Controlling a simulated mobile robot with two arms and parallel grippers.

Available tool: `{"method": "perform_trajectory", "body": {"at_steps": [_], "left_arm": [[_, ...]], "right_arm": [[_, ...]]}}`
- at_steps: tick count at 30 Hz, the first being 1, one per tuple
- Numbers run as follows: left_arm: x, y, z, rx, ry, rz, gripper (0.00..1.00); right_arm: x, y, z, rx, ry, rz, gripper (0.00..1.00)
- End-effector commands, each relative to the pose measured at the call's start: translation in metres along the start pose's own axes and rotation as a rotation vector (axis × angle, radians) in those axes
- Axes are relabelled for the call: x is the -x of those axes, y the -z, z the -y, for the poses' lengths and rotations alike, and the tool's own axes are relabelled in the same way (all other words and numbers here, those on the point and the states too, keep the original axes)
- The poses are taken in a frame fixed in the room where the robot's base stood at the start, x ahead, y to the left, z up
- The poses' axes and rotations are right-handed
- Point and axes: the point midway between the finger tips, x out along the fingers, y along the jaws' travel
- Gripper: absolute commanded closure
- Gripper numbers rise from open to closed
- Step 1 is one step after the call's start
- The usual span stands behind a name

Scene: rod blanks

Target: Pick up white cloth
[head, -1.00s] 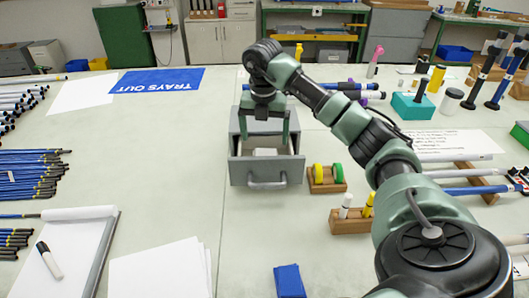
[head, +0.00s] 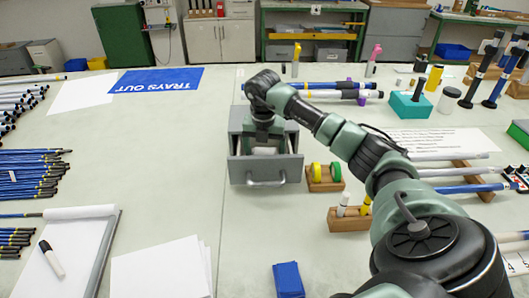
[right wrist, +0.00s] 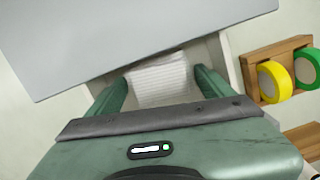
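The white cloth (right wrist: 160,80) lies folded inside the open drawer of a grey box (head: 264,174). In the head view only a small pale part of it (head: 265,150) shows below my right gripper. My right gripper (right wrist: 162,88) points down into the drawer. Its two fingers are apart, one on each side of the cloth, with gaps between finger and cloth at least on part of each side. How deep the fingertips reach is hard to tell. My left gripper is not in view.
A wooden holder with yellow and green tape rolls (head: 326,179) stands just right of the drawer. A wooden block (head: 348,222) with markers is in front of it. A folded blue cloth (head: 288,280) lies nearer.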

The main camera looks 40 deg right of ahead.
Motion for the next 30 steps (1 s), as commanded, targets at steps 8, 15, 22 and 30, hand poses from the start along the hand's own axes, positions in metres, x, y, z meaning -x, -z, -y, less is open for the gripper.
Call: {"method": "perform_trajectory", "body": {"at_steps": [8, 15, 22, 30], "left_arm": [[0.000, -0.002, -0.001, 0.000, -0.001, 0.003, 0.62], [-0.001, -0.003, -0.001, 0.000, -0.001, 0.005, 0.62], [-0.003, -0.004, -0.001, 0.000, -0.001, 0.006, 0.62], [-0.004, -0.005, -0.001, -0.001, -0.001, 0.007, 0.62]], "right_arm": [[0.001, 0.000, 0.000, 0.000, 0.000, 0.000, 0.58], [0.009, -0.002, 0.000, -0.001, 0.000, 0.001, 0.58], [0.044, -0.006, -0.001, -0.001, -0.003, 0.004, 0.58], [0.107, -0.014, -0.001, -0.001, -0.004, 0.004, 0.58]]}}
